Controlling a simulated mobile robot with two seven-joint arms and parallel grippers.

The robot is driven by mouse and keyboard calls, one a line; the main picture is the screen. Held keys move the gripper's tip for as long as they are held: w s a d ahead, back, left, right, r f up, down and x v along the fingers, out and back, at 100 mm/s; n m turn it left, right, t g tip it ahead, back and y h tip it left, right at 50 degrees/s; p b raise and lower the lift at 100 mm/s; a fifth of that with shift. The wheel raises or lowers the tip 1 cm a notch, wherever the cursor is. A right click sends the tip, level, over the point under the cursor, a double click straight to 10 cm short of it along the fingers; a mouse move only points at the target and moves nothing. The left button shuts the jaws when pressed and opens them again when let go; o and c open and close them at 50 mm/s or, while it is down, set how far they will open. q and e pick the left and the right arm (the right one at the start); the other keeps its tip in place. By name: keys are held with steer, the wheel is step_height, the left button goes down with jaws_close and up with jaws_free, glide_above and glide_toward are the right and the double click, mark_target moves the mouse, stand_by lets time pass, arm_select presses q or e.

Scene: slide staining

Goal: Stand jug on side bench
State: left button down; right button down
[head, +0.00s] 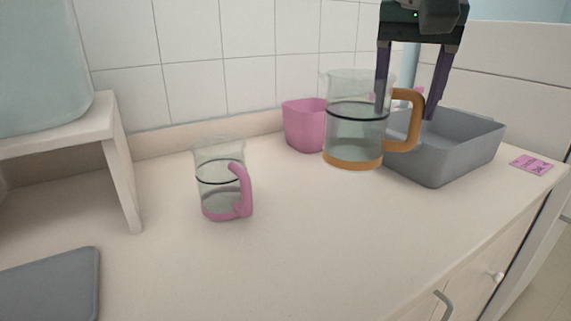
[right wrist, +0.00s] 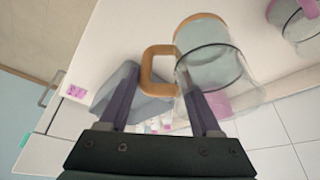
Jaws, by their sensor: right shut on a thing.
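A clear jug (head: 352,135) with an orange base and an orange handle (head: 403,125) is at the right of the bench in the head view. It is upright and shows a dark ring line. My right gripper (head: 410,110) comes down from above, shut on this jug, one finger at its wall and one beyond its handle. The right wrist view shows the jug (right wrist: 213,65) and handle (right wrist: 152,68) beyond the fingers. I cannot tell if its base touches the bench. A second clear jug (head: 215,185) with a pink handle stands on the bench (head: 290,250). My left gripper is not in view.
A pink pot (head: 303,125) and a grey bin (head: 455,150) stand behind and beside the orange-handled jug. A pink card (head: 531,164) lies far right. A raised shelf (head: 122,165) with a large vessel (head: 40,60) and a grey mat (head: 50,290) are left. The front middle is clear.

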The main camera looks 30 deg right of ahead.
step_height(320, 180, down, 11)
steer(key=shift+f, duration=0.15)
stand_by(0.4)
steer(key=shift+f, duration=0.2)
steer(key=shift+c, duration=0.4)
jaws_free()
